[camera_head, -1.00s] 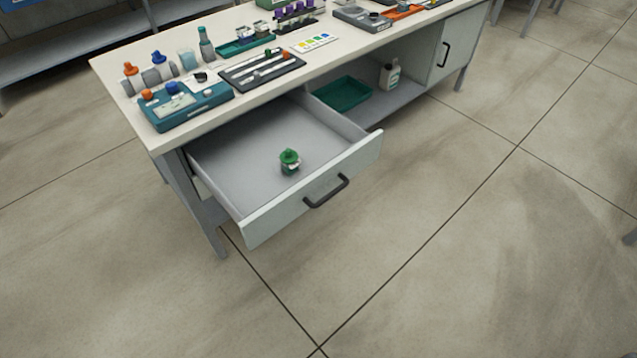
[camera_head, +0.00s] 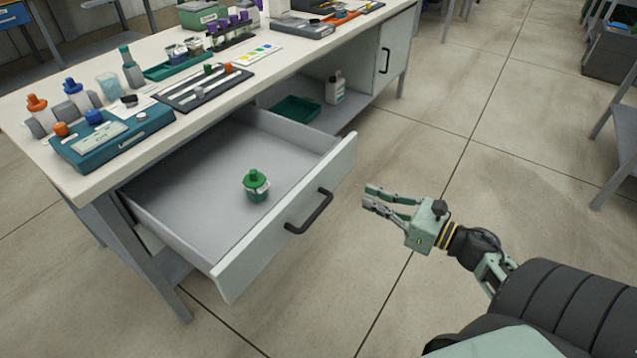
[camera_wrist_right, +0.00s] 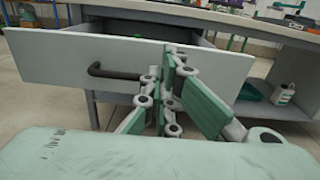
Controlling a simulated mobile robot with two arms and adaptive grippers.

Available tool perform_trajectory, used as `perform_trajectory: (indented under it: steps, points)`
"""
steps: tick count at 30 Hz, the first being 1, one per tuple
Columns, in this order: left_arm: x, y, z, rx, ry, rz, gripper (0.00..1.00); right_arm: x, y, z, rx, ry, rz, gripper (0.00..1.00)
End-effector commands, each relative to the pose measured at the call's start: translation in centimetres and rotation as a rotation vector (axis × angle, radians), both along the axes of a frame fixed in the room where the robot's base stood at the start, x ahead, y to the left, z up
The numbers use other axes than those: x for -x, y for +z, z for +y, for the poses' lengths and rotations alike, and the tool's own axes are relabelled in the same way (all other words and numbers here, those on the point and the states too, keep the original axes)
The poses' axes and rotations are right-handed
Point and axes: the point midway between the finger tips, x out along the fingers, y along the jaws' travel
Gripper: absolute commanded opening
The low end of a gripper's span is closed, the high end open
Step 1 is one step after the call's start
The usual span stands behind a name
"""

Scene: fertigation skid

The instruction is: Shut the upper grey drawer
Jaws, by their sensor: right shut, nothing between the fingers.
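The upper grey drawer (camera_head: 290,240) stands pulled out under the bench top, with a black bar handle (camera_head: 310,211) on its front. A small green-capped bottle (camera_head: 256,186) stands upright inside it. My right gripper (camera_head: 366,195) is shut and empty, to the right of the drawer front and apart from it in the head view. In the right wrist view the drawer front (camera_wrist_right: 50,58) spans much of the picture, and its handle (camera_wrist_right: 115,73) is left of my fingers (camera_wrist_right: 170,60). My left gripper is not in view.
The bench top (camera_head: 60,160) carries a teal case (camera_head: 112,138), bottles, a dark tool tray (camera_head: 203,88) and a tube rack. An open shelf beside the drawer holds a green tray (camera_head: 296,109) and a white bottle (camera_head: 335,88). The floor before the drawer is clear.

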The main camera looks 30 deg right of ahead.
Motion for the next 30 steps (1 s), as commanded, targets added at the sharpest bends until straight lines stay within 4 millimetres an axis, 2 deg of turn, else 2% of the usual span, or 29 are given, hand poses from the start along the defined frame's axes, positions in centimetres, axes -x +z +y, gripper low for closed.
perform_trajectory:
  steps: [9,15,21,30]
  points:
    - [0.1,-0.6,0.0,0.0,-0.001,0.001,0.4,-6.4,0.3,2.5,-0.004,-0.001,-0.004,0.0]
    - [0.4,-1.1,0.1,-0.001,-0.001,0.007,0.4,-9.6,0.2,3.9,-0.005,-0.002,-0.001,0.0]
    - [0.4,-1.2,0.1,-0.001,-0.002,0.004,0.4,-11.2,0.1,4.5,-0.006,-0.003,0.0,0.0]
    - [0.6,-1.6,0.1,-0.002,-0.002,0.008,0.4,-11.5,0.0,4.7,-0.007,-0.003,0.002,0.0]
